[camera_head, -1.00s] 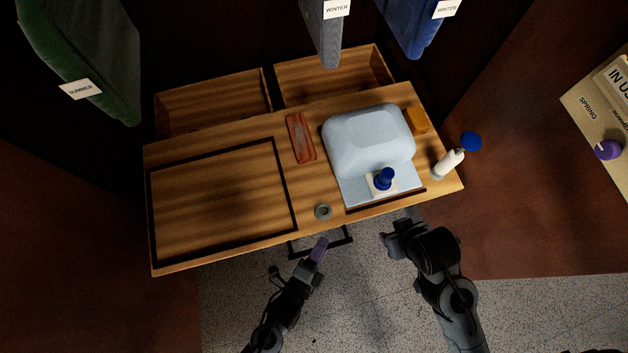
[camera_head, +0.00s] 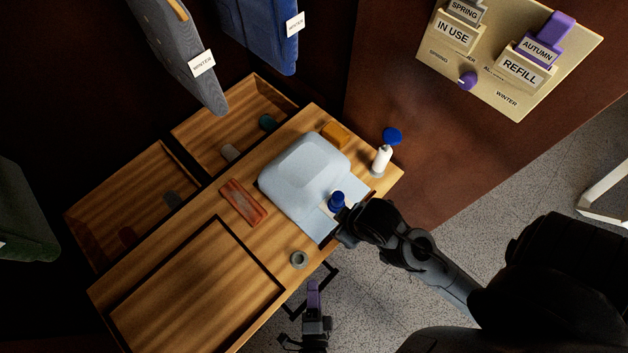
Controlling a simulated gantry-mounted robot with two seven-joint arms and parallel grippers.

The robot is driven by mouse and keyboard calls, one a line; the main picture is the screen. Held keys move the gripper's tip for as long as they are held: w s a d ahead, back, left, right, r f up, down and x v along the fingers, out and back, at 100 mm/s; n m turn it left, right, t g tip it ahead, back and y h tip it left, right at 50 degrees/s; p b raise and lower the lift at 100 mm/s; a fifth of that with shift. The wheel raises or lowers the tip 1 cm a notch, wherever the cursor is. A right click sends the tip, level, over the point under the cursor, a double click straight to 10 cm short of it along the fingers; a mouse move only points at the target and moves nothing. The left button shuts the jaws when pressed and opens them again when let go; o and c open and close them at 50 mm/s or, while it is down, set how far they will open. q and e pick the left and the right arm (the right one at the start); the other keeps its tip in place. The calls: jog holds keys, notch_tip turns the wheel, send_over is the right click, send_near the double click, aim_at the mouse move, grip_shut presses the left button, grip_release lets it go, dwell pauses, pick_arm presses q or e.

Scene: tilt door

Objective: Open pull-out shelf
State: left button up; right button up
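The wooden pull-out shelf (camera_head: 95,292) extends diagonally across the view, with a dark-framed panel (camera_head: 195,285) in its left part. A black bar handle (camera_head: 329,275) sticks out from its front edge. My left gripper (camera_head: 313,304) is below the handle, with a narrow purple piece (camera_head: 313,291) between its fingers, overlapping the handle in the picture. Whether it touches the handle is unclear. My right gripper (camera_head: 345,232) is at the front edge, close beside a blue-knobbed stamp (camera_head: 336,202). Its fingers are dark and partly hidden, so their opening cannot be told.
On the shelf are a pale blue case (camera_head: 303,175), a reddish bar (camera_head: 243,202), a grey ring (camera_head: 299,259), an orange block (camera_head: 336,135) and a white bottle (camera_head: 381,160). Hanging garments (camera_head: 180,55) are above. A label board (camera_head: 510,60) is on the right wall.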

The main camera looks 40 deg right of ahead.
pick_arm(q)
jog(key=shift+s+a, duration=0.1)
jog(key=p+v, duration=0.2)
jog(key=v, duration=0.8)
jog(key=shift+s+a, duration=0.25)
